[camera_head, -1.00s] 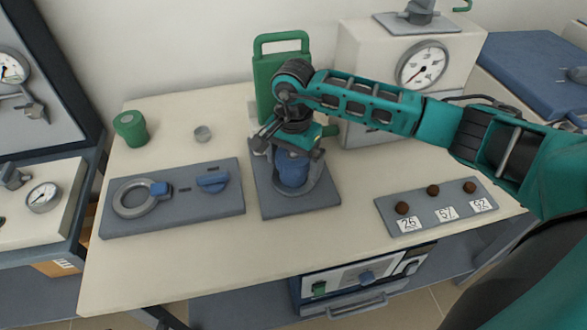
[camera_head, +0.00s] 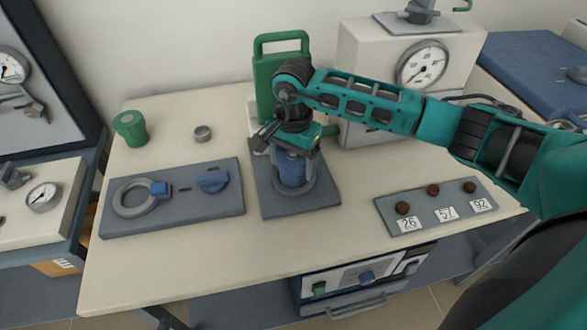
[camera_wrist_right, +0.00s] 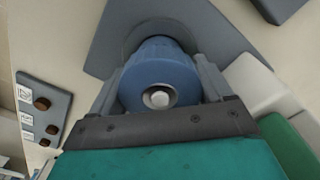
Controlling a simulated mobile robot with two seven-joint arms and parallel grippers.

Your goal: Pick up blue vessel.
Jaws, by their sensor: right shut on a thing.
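The blue vessel (camera_head: 291,170) stands upright on a grey stand (camera_head: 293,206) in the middle of the table, inside a round ring on it. My right gripper (camera_head: 286,152) reaches down over it from above and is shut on the vessel's upper part. In the right wrist view, the blue vessel (camera_wrist_right: 158,77) sits between the two fingers (camera_wrist_right: 160,90), with a pale round knob on its top facing the camera. The gripper hides the vessel's top in the head view. My left gripper is in neither view.
A green canister (camera_head: 280,75) stands behind the arm. A grey panel with a ring and blue knob (camera_head: 213,181) lies left of the stand. A numbered plate with brown balls (camera_head: 436,207) lies right.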

